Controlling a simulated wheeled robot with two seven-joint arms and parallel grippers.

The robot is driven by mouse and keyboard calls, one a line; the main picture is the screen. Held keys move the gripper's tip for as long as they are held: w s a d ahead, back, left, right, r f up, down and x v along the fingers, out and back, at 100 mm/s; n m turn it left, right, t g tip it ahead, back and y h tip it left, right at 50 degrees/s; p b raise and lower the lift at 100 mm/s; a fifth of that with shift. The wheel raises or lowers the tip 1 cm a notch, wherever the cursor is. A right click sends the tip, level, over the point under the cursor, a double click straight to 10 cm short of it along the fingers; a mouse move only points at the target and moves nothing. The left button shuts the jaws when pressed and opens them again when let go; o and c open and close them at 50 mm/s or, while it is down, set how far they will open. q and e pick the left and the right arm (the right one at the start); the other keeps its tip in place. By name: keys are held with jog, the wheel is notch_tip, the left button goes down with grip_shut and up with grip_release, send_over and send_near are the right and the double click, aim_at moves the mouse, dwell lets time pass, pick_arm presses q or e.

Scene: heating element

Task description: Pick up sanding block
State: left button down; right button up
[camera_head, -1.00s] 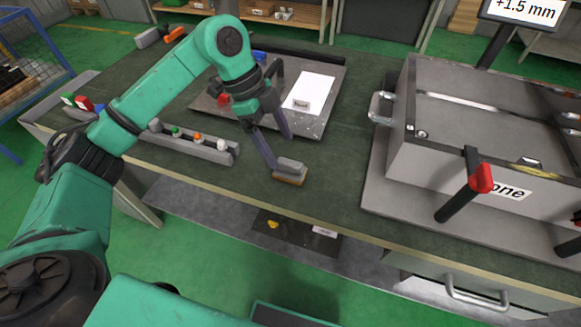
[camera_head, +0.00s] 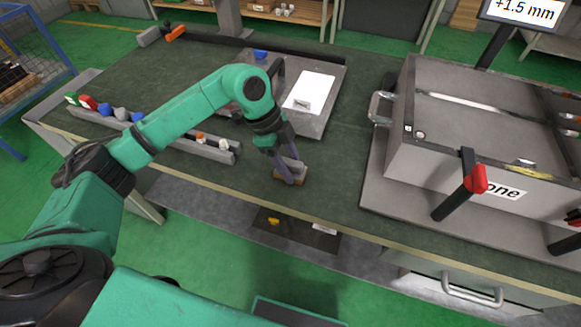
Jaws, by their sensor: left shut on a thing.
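The sanding block (camera_head: 297,163) has a grey top and a tan bottom layer. It rests on or just above the green bench top, near the front edge at the middle; I cannot tell if it touches. My left gripper (camera_head: 291,172) reaches down over it from the left, with its fingers shut on the block. The fingers hide part of the block. My right gripper is not in view.
A grey metal box with red-tipped handles (camera_head: 475,180) stands at right. A plate with a white card (camera_head: 310,92) lies behind the block. A long tray (camera_head: 217,152) of small coloured parts runs to the left. The bench top between block and box is clear.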

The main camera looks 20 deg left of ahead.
aim_at(290, 162)
pick_arm(q)
jog(key=shift+r, duration=0.1)
notch_tip(290, 162, up, 20)
jog(key=shift+b, duration=0.4)
